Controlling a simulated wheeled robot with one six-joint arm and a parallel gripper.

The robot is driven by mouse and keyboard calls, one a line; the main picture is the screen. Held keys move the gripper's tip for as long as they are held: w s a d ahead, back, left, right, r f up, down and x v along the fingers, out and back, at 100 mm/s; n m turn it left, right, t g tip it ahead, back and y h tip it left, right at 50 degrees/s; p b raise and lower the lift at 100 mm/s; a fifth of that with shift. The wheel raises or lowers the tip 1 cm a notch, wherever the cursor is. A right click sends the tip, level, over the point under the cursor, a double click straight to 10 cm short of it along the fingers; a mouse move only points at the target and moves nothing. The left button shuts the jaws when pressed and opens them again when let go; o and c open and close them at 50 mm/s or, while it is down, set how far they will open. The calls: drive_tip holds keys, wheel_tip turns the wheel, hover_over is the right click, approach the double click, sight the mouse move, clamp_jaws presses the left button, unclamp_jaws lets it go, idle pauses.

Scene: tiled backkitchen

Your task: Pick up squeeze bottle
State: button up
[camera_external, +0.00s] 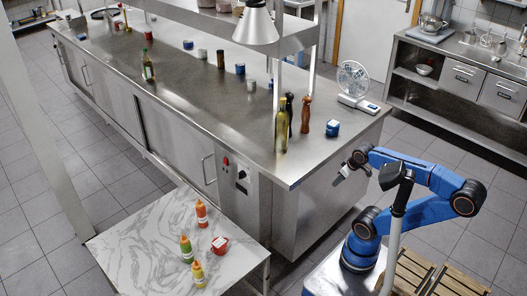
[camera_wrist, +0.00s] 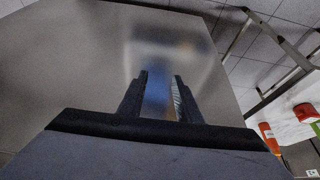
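Squeeze bottles stand upright on the marble-topped low table (camera_external: 140,240) in the external view: a red-orange one (camera_external: 201,214), a green one with an orange tip (camera_external: 186,249) and a yellow one (camera_external: 197,274). A red-orange bottle (camera_wrist: 268,137) also shows at the right edge of the wrist view. My gripper (camera_external: 340,176) is well to the right of these bottles, beside the steel counter's end. In the wrist view its two fingers (camera_wrist: 161,88) are apart with nothing between them, facing a steel panel.
A small red container (camera_external: 220,245) sits right of the bottles; a red object (camera_wrist: 305,112) shows in the wrist view. Tiled floor is free left of the low table.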

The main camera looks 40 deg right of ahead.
drive_tip(key=o, duration=0.7)
drive_tip(key=shift+o, duration=0.2)
